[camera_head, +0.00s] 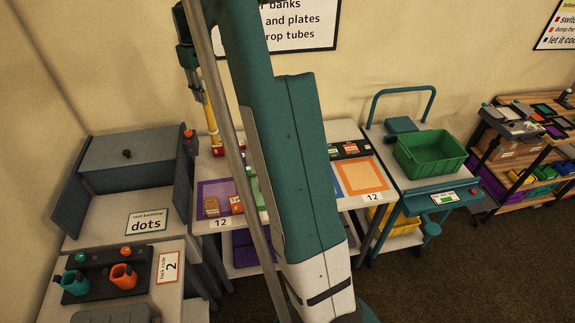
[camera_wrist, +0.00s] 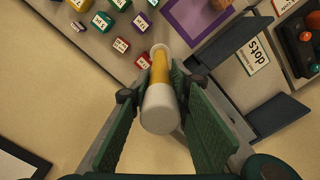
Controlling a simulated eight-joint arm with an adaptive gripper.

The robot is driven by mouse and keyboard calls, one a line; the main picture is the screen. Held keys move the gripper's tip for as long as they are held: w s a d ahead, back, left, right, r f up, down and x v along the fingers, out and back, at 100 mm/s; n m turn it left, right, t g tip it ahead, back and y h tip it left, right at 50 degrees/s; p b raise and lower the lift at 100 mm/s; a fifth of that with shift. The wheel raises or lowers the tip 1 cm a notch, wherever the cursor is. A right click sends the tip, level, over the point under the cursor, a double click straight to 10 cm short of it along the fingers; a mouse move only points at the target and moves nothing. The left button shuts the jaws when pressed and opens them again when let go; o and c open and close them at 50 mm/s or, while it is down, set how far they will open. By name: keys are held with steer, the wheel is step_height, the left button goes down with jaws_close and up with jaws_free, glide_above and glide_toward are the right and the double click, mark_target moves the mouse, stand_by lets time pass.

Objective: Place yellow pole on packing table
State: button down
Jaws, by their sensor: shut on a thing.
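The yellow pole (camera_head: 211,121) has pale end sections and hangs upright below my gripper (camera_head: 199,92), over the back of a white-topped table (camera_head: 204,168) marked 12. I cannot tell whether its lower end touches the table. In the wrist view my gripper (camera_wrist: 153,88) is shut around the pole (camera_wrist: 160,72), with its white end toward the camera. The table (camera_wrist: 103,48) lies beyond it there, with small labelled blocks close to the pole's far end. My arm hides the middle of the table in the head view. No label shows which table is the packing table.
A purple-bordered square (camera_head: 216,190) with brown items lies left on the table and an orange-bordered square (camera_head: 362,175) right. A grey booth (camera_head: 125,150) stands left. A cart with a green bin (camera_head: 430,155) stands right. The orange square looks empty.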

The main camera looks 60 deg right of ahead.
glide_toward(212, 125)
steer(key=shift+w+d+f, duration=0.4)
steer(key=shift+w+f, duration=0.1)
steer(key=shift+w, duration=0.15)
steer(key=shift+f, duration=3.1)
steer(key=shift+f, duration=2.05)
steer(key=c, duration=2.2)
jaws_free()
steer(key=shift+o, duration=0.2)
